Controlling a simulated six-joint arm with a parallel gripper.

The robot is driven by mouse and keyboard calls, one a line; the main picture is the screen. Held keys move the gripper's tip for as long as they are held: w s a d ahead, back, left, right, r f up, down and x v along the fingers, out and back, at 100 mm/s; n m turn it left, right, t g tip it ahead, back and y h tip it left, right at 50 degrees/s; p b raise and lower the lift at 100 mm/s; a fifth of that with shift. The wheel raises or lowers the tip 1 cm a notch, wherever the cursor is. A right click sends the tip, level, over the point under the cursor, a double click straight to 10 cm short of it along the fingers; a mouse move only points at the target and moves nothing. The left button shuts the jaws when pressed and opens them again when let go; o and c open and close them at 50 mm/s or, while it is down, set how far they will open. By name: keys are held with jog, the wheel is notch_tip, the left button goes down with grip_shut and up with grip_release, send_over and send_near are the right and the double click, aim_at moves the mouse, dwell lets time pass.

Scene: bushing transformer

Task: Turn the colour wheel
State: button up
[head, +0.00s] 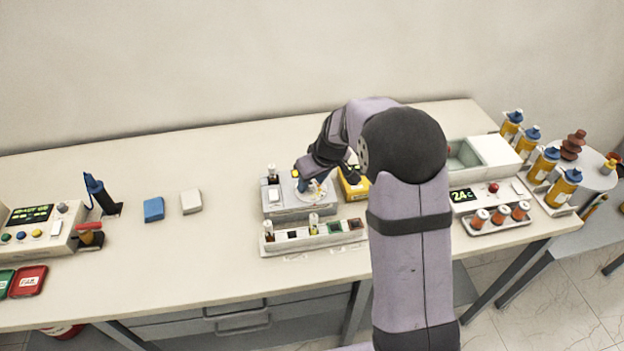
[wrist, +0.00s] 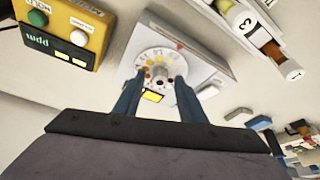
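The colour wheel (wrist: 158,57) is a pale disc with coloured dots around its edge, on the face of a white-grey box (wrist: 203,62). In the head view the box (head: 290,208) stands mid-table, with the wheel mostly hidden by my gripper (head: 313,186). In the wrist view my gripper (wrist: 160,80) has its two blue fingers apart, with the tips over the lower part of the wheel. A pale hub shows between the tips. Contact with the wheel cannot be told. A yellow window (wrist: 152,96) shows below the wheel.
A yellow meter (wrist: 62,30) with buttons stands close beside the box. A rack (head: 315,236) with vials is in front of it. A white bath unit (head: 480,160) and several yellow bottles (head: 563,187) are at the right.

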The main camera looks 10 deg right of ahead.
grip_shut()
jog(key=shift+a+m+p, duration=0.1)
jog(key=shift+m+p, duration=0.35)
jog(key=shift+m, duration=0.05)
jog(key=shift+r+m+h+p, duration=0.1)
jog(key=shift+m+h+p, duration=0.3)
jog(key=shift+m+p, duration=0.15)
jog(key=shift+a+m+h+p, duration=0.1)
jog(key=shift+m+h+p, duration=0.3)
jog(key=shift+m, duration=0.55)
jog(key=shift+f+m+h+b, duration=0.3)
jog(key=shift+m+b, duration=0.35)
jog(key=shift+m, duration=0.25)
jog(key=shift+m+b, duration=0.5)
jog(key=shift+b, duration=0.2)
jog(key=shift+r+h, duration=0.15)
jog(key=shift+h, duration=0.15)
